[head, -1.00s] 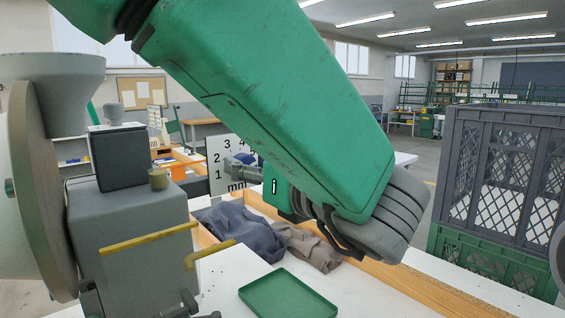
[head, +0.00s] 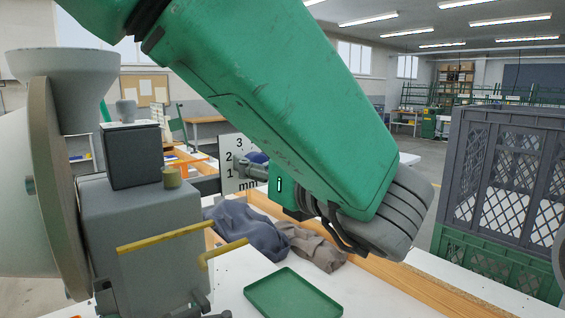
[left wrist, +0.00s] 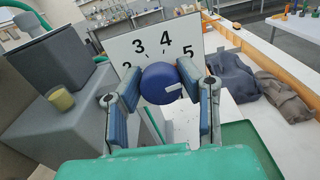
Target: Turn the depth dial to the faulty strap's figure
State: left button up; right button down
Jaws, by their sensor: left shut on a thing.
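The depth dial is a round blue knob (left wrist: 155,84) with a short white mark on its right side, in the left wrist view. Behind it stands a white scale plate (left wrist: 122,46) with figures; 3, 4 and 5 read clearly there. In the head view the plate (head: 228,172) shows 1, 2, 3 and "mm", and only a bit of the blue knob (head: 258,157) shows. My left gripper (left wrist: 160,80) is shut on the knob, one finger on each side; it also shows in the head view (head: 247,166). No strap with a readable figure and no right gripper shows.
The grey press body (head: 145,235) with yellow bars (head: 165,240) stands at left. A green tray (head: 293,296), dark and brown cloth (head: 252,229), and a wooden edge strip lie by the white table. A grey crate (head: 505,165) sits on a green one at right.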

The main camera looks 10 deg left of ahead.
pick_arm(q)
jog(key=shift+f, duration=0.2)
dwell(0.5)
jog(key=o, duration=1.2)
jog(key=shift+c, duration=0.2)
jog(key=shift+w, duration=0.2)
jog(key=shift+r, duration=0.15)
jog(key=shift+s+r, duration=0.1)
jog(key=shift+r, duration=0.2)
jog(key=r, duration=0.9)
jog(key=shift+w+d, duration=0.1)
jog(key=shift+w, duration=0.1)
